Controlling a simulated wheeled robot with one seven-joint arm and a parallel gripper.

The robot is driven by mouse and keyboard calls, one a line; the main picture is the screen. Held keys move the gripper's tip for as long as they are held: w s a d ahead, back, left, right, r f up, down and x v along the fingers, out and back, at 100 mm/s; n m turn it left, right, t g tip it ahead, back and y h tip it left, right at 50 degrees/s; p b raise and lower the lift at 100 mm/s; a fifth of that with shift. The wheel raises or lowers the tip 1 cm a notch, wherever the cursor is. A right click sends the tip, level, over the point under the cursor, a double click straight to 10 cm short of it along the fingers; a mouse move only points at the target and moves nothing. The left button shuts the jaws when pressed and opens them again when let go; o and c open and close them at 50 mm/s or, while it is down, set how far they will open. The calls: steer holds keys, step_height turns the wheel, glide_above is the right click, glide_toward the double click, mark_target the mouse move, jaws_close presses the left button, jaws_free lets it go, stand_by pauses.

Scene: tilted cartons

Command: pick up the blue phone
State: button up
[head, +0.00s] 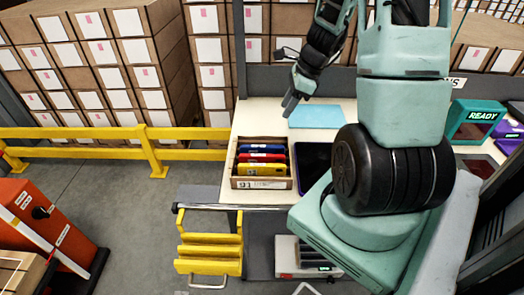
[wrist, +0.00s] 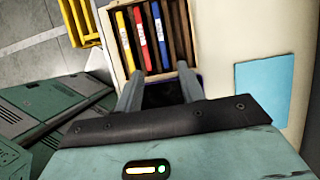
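The blue phone (head: 257,148) stands on edge at the back of a small carton (head: 262,184) on the table, behind a red one and a yellow one. In the wrist view the blue phone (wrist: 157,35) is to the right of the red and yellow ones, with its lower part hidden in the carton. My gripper (head: 290,104) is above the table, beyond the carton's back right corner in the head view. In the wrist view its two fingers (wrist: 160,91) are apart, with nothing held between them. They point toward the carton and appear apart from the phone.
The red phone (head: 262,159) and yellow phone (head: 261,169) share the carton. A dark tablet-like panel (head: 309,178) lies right of it and a light blue sheet (head: 316,117) behind. A yellow step (head: 209,250) stands before the table. A teal READY display (head: 476,120) is at right.

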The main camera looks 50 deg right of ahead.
glide_above(263, 146)
steer(key=s+d, duration=0.2)
steer(key=s, duration=0.1)
steer(key=f, duration=1)
steer(key=shift+w+b, duration=0.25)
steer(key=shift+b, duration=0.15)
steer(key=shift+w+x, duration=0.2)
steer(key=shift+x, duration=3.05)
steer(key=shift+r, duration=0.15)
jaws_close()
